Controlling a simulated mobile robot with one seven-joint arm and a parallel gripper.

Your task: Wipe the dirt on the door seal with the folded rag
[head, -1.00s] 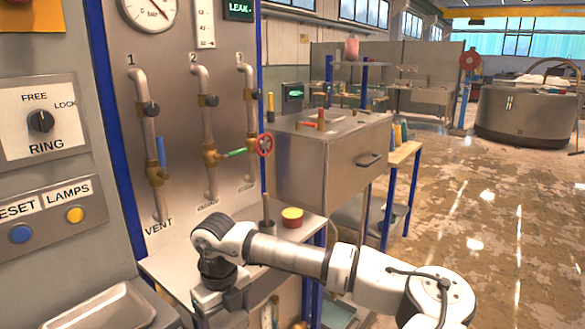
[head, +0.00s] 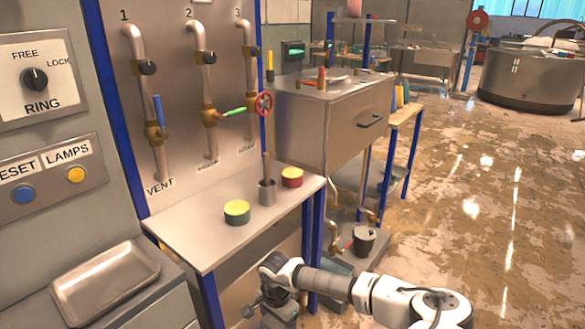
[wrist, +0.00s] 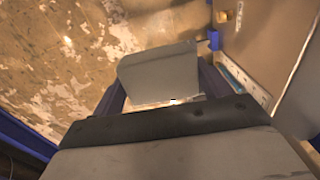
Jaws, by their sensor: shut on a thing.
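My gripper (wrist: 162,96) shows in the wrist view with its two dark fingers on either side of a flat grey piece, which looks like the folded rag (wrist: 158,70). The gripper is shut on it and holds it above the floor. In the head view my arm reaches in at the bottom, with its wrist in front of the workbench and below its top. The fingers and the rag cannot be made out there. I cannot make out the door seal or any dirt on it in either view.
The steel workbench (head: 215,230) carries a green-sided tin with a yellow lid (head: 237,211), a metal cup (head: 267,192) and a red tin (head: 292,177). A metal tray (head: 105,282) lies at left. A bucket (head: 364,240) stands low beyond the bench. Open floor (head: 450,230) lies at right.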

